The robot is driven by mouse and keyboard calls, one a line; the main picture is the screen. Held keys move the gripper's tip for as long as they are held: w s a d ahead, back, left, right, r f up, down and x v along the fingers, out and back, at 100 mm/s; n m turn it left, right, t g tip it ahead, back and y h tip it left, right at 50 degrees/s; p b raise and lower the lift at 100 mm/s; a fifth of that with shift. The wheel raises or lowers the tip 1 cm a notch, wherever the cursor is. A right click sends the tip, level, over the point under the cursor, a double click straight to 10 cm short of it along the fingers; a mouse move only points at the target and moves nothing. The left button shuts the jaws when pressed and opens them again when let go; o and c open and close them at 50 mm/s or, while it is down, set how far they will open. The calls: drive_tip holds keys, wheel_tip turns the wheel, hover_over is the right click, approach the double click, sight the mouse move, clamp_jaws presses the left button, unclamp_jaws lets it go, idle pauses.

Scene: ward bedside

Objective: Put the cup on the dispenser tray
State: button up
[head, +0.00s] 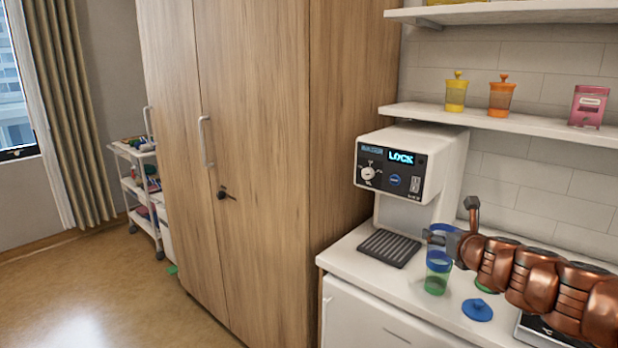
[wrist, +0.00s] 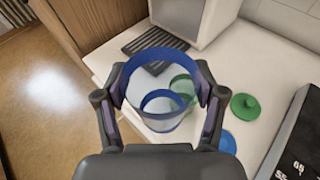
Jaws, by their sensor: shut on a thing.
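My gripper (head: 440,238) is shut on a clear cup with a blue rim (head: 438,261), which also shows in the wrist view (wrist: 133,86). A finger is on each side of its upper part. The cup seems upright and raised above the counter. The black slatted dispenser tray (head: 389,248) is at the foot of the white dispenser (head: 410,165), left of the cup in the head view. In the wrist view the tray (wrist: 153,43) lies beyond the cup, which hides part of it. The dispenser display reads LOCK.
A green-banded cup (head: 436,286) appears below and partly behind the held cup. A blue lid (head: 478,311) and green lid (wrist: 245,106) lie nearby. A black-topped device (wrist: 298,145) sits right. A shelf (head: 500,118) with jars is above; a tall wooden cabinet (head: 260,150) stands left.

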drive_tip(key=shift+s+a+f+m+h, duration=0.15)
drive_tip(key=shift+a+f+h, duration=0.15)
drive_tip(key=shift+a, duration=0.35)
drive_tip(key=shift+w+a+f+m+h, duration=0.15)
drive_tip(key=shift+a+f+h, duration=0.1)
drive_tip(key=shift+a, duration=0.35)
drive_tip(key=a+f+m+h, duration=0.3)
drive_tip(key=a+f+h, duration=0.1)
drive_tip(key=a, duration=0.7)
drive_tip(key=shift+s+f+m+g, duration=0.15)
drive_tip(key=shift+s+m+g, duration=0.15)
drive_tip(key=shift+s, duration=0.15)
drive_tip(key=shift+f, duration=0.1)
drive_tip(key=shift+f+b, duration=0.55)
drive_tip(key=shift+r, duration=0.1)
drive_tip(key=shift+a, duration=0.1)
idle(1.0)
